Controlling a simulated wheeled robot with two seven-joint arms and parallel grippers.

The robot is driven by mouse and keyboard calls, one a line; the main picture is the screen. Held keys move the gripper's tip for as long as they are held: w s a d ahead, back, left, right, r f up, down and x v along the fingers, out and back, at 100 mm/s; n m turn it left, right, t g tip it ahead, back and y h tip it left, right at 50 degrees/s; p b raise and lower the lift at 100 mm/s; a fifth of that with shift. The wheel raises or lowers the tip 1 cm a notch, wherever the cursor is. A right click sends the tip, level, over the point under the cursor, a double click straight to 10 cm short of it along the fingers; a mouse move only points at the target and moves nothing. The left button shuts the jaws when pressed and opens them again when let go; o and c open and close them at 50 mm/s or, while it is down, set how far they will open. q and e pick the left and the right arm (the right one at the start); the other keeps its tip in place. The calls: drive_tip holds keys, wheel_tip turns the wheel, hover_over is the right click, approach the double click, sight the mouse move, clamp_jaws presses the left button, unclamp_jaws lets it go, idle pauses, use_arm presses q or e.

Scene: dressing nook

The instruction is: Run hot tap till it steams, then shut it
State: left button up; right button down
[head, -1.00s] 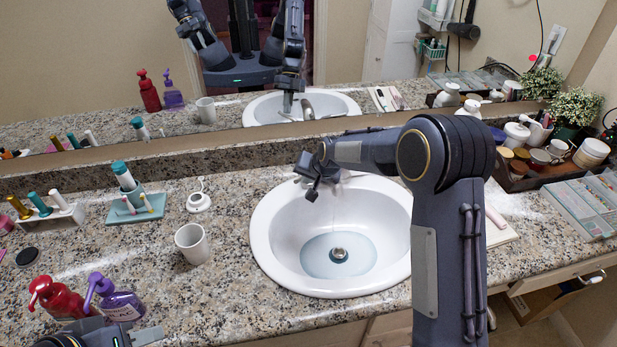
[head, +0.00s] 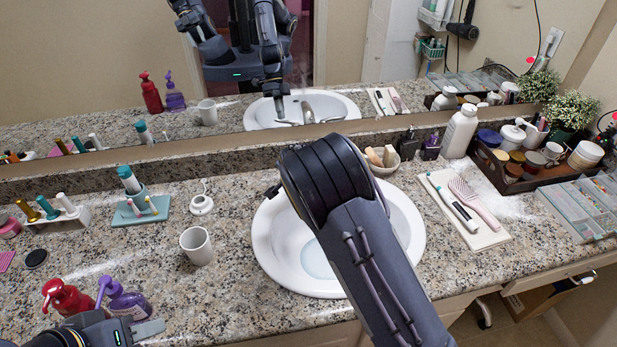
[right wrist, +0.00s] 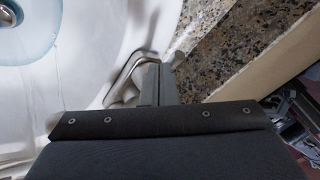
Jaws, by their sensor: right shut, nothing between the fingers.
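The white sink (head: 268,238) is partly covered by my right arm in the head view. Pale blue water (head: 316,260) lies in its basin, and the water also shows in the right wrist view (right wrist: 28,28). I see no steam. The tap is hidden behind my arm, but its reflection (head: 308,111) shows in the mirror. In the right wrist view my right gripper (right wrist: 157,82) is shut and empty, beside shiny metal tap parts (right wrist: 118,82) at the basin rim; contact is unclear. My left gripper (head: 140,329) is low at the left, its opening unclear.
A white cup (head: 196,246) stands left of the sink. Red (head: 66,299) and purple (head: 126,302) pump bottles stand near my left gripper. A tray with a hairbrush (head: 472,203) and a white bottle (head: 459,132) are right of the sink. The mirror closes off the back.

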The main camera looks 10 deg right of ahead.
drive_tip(key=shift+w+a+f+m+h, duration=0.1)
drive_tip(key=shift+w+a+m+h, duration=0.3)
drive_tip(key=shift+m, duration=0.3)
drive_tip(key=shift+w+a+b, duration=0.3)
drive_tip(key=shift+w+b, duration=0.25)
drive_tip(key=shift+w, duration=0.05)
